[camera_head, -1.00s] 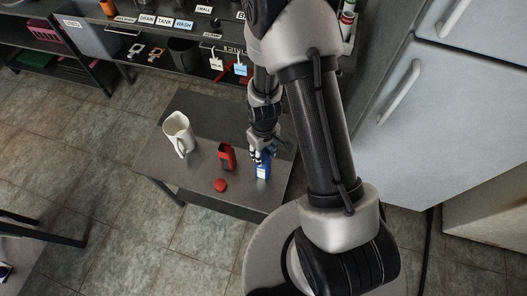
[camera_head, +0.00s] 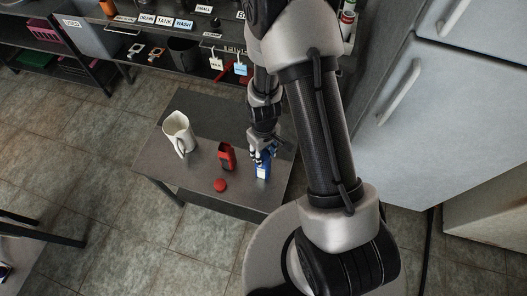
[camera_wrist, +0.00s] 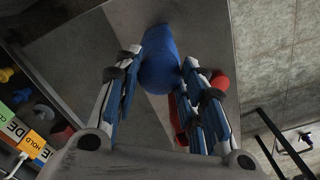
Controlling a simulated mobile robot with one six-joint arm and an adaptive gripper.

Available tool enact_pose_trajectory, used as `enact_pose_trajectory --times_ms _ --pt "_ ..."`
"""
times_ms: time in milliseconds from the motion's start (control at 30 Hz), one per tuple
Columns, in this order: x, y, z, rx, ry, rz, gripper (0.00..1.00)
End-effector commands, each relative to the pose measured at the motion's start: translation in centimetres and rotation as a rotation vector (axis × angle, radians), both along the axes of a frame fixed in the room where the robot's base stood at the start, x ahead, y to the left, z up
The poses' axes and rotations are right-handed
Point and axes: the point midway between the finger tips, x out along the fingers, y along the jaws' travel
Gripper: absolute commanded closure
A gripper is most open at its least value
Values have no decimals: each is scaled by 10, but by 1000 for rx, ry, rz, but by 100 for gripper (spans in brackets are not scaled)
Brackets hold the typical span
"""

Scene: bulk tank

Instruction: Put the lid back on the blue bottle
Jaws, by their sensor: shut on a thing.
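The blue bottle (camera_head: 263,172) stands on the small grey table, with a pale label on its side. My gripper (camera_head: 262,153) is at its top, pointing down. In the wrist view my gripper (camera_wrist: 163,62) is shut on a rounded blue piece, which looks like the blue lid (camera_wrist: 160,76). The lid and the bottle are the same blue and line up, so I cannot tell whether the lid is seated. The fingers hide the join.
A red bottle (camera_head: 226,157) stands just left of the blue bottle, with a red lid (camera_head: 220,185) lying in front of it. A white jug (camera_head: 179,134) stands at the table's left. The grey table (camera_head: 206,196) has free room at its front. Shelves (camera_head: 150,42) stand behind.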

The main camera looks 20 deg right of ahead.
Motion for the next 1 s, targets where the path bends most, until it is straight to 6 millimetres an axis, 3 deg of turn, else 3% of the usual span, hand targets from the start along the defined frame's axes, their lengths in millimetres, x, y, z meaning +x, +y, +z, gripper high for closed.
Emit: enact_pose_trajectory --times_ms 433,467,767,1000 --pt "0 0 0 0 0 0 72" --pt "0 0 0 0 0 0 61" --pt "0 0 0 0 0 0 41" --pt "0 0 0 0 0 0 39"
